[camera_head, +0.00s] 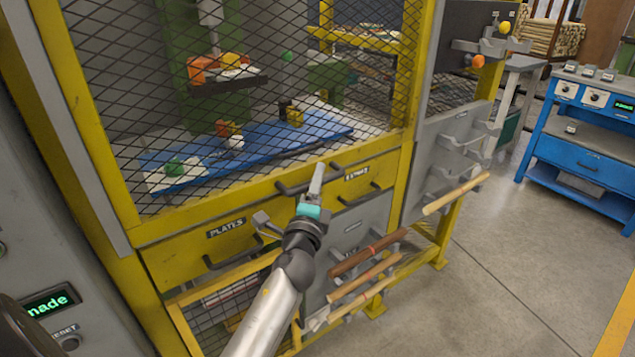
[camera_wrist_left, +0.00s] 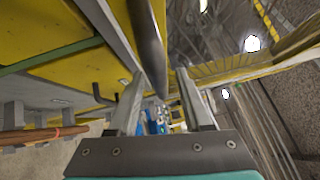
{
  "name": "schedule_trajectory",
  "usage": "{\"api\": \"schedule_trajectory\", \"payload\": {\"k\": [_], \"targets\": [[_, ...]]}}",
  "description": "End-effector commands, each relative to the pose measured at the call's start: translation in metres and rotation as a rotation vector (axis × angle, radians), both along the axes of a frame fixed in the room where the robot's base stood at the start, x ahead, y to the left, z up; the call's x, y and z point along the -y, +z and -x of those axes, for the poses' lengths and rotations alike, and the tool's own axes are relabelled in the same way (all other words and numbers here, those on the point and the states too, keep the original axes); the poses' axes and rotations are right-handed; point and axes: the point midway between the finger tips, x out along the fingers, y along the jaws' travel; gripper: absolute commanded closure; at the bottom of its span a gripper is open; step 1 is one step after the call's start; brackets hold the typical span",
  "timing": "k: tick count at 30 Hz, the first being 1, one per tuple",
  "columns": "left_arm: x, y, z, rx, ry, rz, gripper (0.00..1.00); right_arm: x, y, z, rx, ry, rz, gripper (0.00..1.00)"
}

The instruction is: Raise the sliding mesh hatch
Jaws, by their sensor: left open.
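The mesh hatch (camera_head: 270,120) is a dark diamond mesh in a yellow frame and fills the upper left of the head view. It appears lowered, its yellow bottom rail (camera_head: 190,222) just above the drawers. A dark bar handle (camera_head: 291,188) sits on that rail. My left gripper (camera_head: 317,182) is at the handle, pointing up towards the rail. In the left wrist view the two fingers of this gripper (camera_wrist_left: 158,98) are apart, and a dark bar (camera_wrist_left: 148,45) runs between them. I cannot tell whether either finger touches it. My right gripper is not in view.
Below the hatch are yellow drawers, one labelled PLATES (camera_head: 226,228). Wooden rods (camera_head: 368,252) stick out on brackets to the right of my left arm. Behind the mesh is a blue table (camera_head: 270,143). A blue bench (camera_head: 585,160) stands right, beyond open floor.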

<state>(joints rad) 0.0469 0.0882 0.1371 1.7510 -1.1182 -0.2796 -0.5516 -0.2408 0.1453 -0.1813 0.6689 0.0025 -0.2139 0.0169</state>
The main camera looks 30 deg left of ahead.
Motion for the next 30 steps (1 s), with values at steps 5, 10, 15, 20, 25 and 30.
{"api": "schedule_trajectory", "payload": {"k": [5,10,15,20,25,30], "targets": [[0.0001,0.0001,0.0001,0.0,0.0,0.0,0.55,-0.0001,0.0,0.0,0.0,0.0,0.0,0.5],[0.0001,0.0,0.0003,0.0,0.0,0.0,0.74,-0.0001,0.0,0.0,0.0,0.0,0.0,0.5],[0.0002,-0.0001,0.0003,0.0,0.0,0.0,0.93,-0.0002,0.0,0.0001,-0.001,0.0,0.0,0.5],[0.0002,-0.0002,0.0003,0.0,0.0,0.0,1.0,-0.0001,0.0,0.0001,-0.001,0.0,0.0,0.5],[0.0003,-0.0002,0.0004,0.0,0.0,0.0,1.0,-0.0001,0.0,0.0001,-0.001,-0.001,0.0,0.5],[0.0003,-0.0003,0.0004,0.0,0.0,0.0,1.0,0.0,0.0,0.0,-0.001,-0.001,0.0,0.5]]}}
